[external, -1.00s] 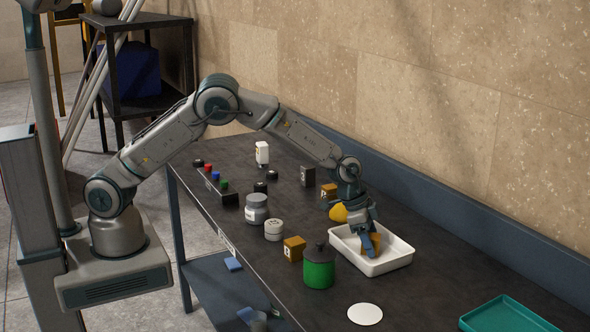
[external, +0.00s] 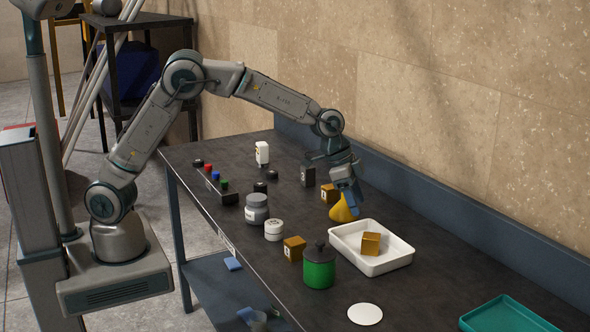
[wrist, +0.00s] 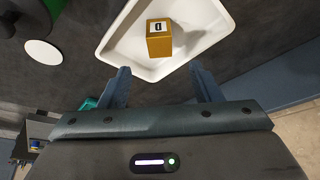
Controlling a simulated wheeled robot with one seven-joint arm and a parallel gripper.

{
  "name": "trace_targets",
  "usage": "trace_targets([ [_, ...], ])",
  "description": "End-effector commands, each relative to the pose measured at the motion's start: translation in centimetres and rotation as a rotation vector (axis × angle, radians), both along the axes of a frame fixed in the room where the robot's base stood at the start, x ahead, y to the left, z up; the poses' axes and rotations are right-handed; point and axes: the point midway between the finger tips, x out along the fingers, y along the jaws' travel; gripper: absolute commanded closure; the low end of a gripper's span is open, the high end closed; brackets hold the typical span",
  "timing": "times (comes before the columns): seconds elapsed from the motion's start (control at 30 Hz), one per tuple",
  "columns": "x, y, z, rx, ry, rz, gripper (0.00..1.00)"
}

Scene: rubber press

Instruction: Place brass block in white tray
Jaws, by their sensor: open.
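A brass block (external: 371,244) sits inside the white tray (external: 345,247), on the tray floor and clear of my fingers. In the wrist view the block (wrist: 159,46) shows a white label with a dark mark, and the tray (wrist: 117,40) lies around it. My gripper (external: 352,203) is open and empty, above the table to the upper left of the tray. Its two blue fingers (wrist: 160,80) show apart in the wrist view, with nothing between them. A yellow object (external: 341,213) stands behind or below the gripper, partly hidden.
Other brass-coloured blocks stand at the table's front (external: 294,248) and behind the gripper (external: 328,192). A green canister (external: 319,270), a grey jar (external: 257,208) and a white jar (external: 274,230) stand left of the tray. A teal tray (external: 505,317) and white disc (external: 365,314) lie nearer the camera.

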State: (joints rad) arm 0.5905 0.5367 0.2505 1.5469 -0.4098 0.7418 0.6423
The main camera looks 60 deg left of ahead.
Motion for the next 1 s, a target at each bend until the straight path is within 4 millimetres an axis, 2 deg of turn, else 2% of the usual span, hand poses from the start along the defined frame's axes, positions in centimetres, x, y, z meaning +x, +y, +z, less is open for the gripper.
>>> trace_targets([
  [0.17, -1.7, 3.8, 2.6, -0.016, 0.019, 0.075, 0.42],
  [0.27, -4.1, 7.5, 4.7, -0.028, 0.04, 0.153, 0.42],
  [0.4, -8.5, 12.6, 7.0, -0.04, 0.071, 0.267, 0.42],
  [0.53, -13.1, 16.7, 8.3, -0.04, 0.091, 0.371, 0.42],
  [0.7, -19.6, 21.3, 9.0, -0.028, 0.107, 0.505, 0.42],
  [0.8, -23.6, 23.5, 8.7, -0.013, 0.112, 0.584, 0.42],
  [1.0, -30.0, 26.5, 7.4, 0.023, 0.113, 0.722, 0.42],
])
